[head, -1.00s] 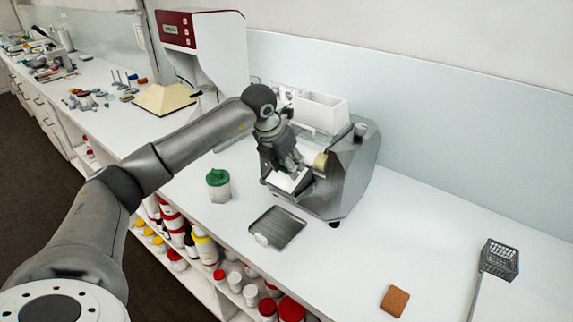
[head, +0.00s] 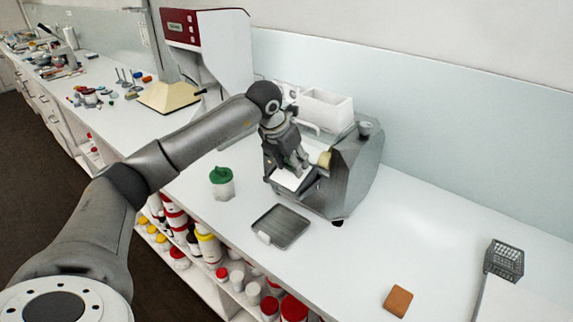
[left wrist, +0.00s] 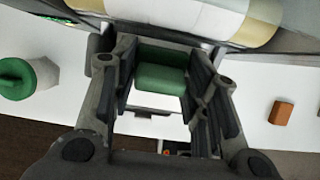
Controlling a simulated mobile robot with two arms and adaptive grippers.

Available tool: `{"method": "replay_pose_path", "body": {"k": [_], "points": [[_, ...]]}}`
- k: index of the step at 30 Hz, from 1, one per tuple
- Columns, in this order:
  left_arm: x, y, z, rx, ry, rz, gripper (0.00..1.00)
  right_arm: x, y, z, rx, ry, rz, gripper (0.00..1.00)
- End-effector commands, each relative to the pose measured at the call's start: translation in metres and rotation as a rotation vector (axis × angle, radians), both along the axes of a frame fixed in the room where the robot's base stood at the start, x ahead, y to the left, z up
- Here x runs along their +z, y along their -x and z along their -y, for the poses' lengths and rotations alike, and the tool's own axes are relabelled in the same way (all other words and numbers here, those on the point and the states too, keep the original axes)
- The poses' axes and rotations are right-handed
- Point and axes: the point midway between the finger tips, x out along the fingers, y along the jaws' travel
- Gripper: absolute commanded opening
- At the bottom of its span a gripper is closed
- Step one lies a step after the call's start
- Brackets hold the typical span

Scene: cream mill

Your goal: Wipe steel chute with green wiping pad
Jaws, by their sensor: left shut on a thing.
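My left gripper (head: 299,166) is at the front of the grey mill (head: 355,170), over its sloping steel chute (head: 309,184). In the left wrist view its fingers (left wrist: 163,85) are shut on the green wiping pad (left wrist: 160,70), which spans the gap between them. I cannot tell whether the pad touches the chute. My right gripper is not in view.
A green-lidded jar (head: 222,183) stands left of the mill. A metal tray (head: 281,227) lies in front of it. A brown block (head: 398,300) and a grey wire basket (head: 504,260) are to the right. The counter between mill and basket is clear.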

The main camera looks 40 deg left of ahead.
Motion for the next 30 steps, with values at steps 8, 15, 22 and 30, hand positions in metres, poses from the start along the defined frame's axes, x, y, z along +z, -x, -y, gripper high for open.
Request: {"method": "replay_pose_path", "body": {"k": [8,15,22,30], "points": [[-0.007,0.007,-0.001,0.000,-0.002,0.001,0.23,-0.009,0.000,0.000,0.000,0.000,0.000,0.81],[-0.019,0.028,-0.003,0.000,-0.001,0.001,0.23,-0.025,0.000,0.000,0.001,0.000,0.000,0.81],[-0.020,0.036,-0.003,0.000,-0.001,0.000,0.23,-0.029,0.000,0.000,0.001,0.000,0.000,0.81],[-0.006,0.015,0.000,-0.001,0.002,0.001,0.23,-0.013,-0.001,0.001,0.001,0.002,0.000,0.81]]}}
